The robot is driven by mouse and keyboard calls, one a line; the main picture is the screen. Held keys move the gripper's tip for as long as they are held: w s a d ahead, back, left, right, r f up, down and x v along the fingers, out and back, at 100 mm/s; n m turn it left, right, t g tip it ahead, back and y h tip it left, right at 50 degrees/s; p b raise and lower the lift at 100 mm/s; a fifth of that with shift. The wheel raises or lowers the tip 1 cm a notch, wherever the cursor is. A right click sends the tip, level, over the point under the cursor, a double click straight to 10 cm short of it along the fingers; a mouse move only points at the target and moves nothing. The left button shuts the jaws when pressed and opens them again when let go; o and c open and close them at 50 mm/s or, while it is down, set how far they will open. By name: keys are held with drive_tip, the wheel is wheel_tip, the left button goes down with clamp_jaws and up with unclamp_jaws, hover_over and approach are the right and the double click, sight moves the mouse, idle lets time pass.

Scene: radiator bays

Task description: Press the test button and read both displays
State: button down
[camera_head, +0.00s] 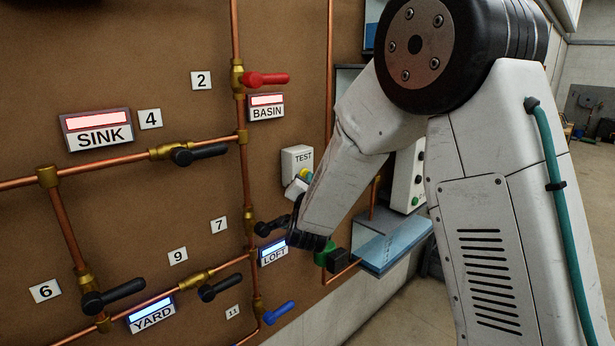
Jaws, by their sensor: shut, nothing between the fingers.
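The white TEST box (297,158) is on the brown board, with a yellow and green part at its lower edge that my gripper partly covers. My gripper (298,190) is shut and empty, close against the lower part of this box; I cannot tell whether it touches the button. The SINK display (97,122) and the BASIN display (267,99) are lit red. The YARD display (151,307) and the LOFT display (272,246) are lit blue. No digits can be read on any of them.
Copper pipes with black-handled valves (198,154) cross the board. A red-handled valve (265,79) is above BASIN and a blue handle (279,313) is low down. A blue-topped shelf (393,248) stands right of my gripper. Open floor lies at the far right.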

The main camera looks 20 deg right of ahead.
drive_tip(key=shift+s+d, duration=0.4)
drive_tip(key=shift+s, duration=0.45)
drive_tip(key=shift+s+d, duration=0.35)
drive_tip(key=shift+s, duration=0.4)
drive_tip(key=shift+s+d, duration=0.35)
drive_tip(key=shift+s, duration=0.4)
drive_tip(key=shift+s+d, duration=0.35)
drive_tip(key=shift+s, duration=0.4)
